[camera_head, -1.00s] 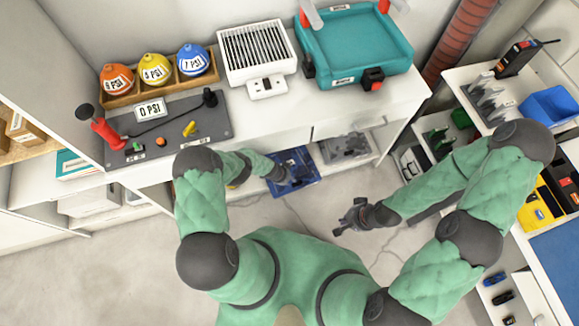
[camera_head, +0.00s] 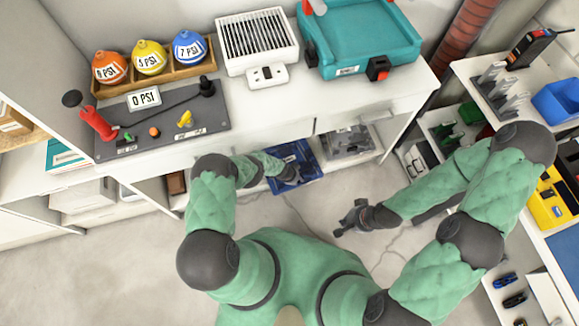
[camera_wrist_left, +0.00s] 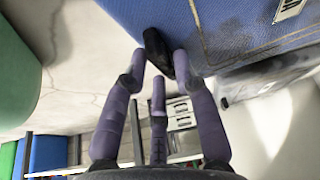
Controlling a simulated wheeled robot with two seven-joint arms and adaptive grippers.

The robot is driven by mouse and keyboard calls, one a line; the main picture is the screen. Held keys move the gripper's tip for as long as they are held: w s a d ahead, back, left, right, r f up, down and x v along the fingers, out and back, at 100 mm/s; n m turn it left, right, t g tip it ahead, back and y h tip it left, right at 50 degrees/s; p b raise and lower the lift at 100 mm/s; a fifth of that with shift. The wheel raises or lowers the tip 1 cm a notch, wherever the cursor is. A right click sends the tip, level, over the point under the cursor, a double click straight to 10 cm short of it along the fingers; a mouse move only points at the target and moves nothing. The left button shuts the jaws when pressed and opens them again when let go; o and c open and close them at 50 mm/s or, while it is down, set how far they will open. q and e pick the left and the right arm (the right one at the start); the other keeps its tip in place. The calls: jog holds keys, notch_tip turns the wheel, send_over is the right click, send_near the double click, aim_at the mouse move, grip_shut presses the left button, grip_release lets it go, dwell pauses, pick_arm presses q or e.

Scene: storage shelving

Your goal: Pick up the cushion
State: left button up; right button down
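A flat blue item with a pale label, which looks like the cushion, lies on the low shelf under the white counter in the head view (camera_head: 308,162). In the left wrist view the blue cushion (camera_wrist_left: 225,22) fills the top right, with a black piece at its edge. My left gripper (camera_head: 292,174) is over it in the head view. In the left wrist view my left gripper (camera_wrist_left: 160,62) has its fingers apart, with the black piece just beyond or between the tips; contact is unclear. My right gripper (camera_head: 352,217) hangs over bare floor, its fingers too small to judge.
The white counter (camera_head: 280,128) carries a control panel (camera_head: 165,135), a wooden rack of coloured balls (camera_head: 157,67), a white grille unit (camera_head: 257,40) and a teal tray (camera_head: 358,35). A grey bin (camera_head: 345,142) sits right of the cushion. Shelving stands at right.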

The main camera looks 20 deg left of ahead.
pick_arm(q)
jog(key=shift+w+d+f, duration=0.1)
jog(key=shift+d+f, duration=0.05)
jog(key=shift+f, duration=0.3)
grip_shut()
jog(key=shift+r, duration=0.1)
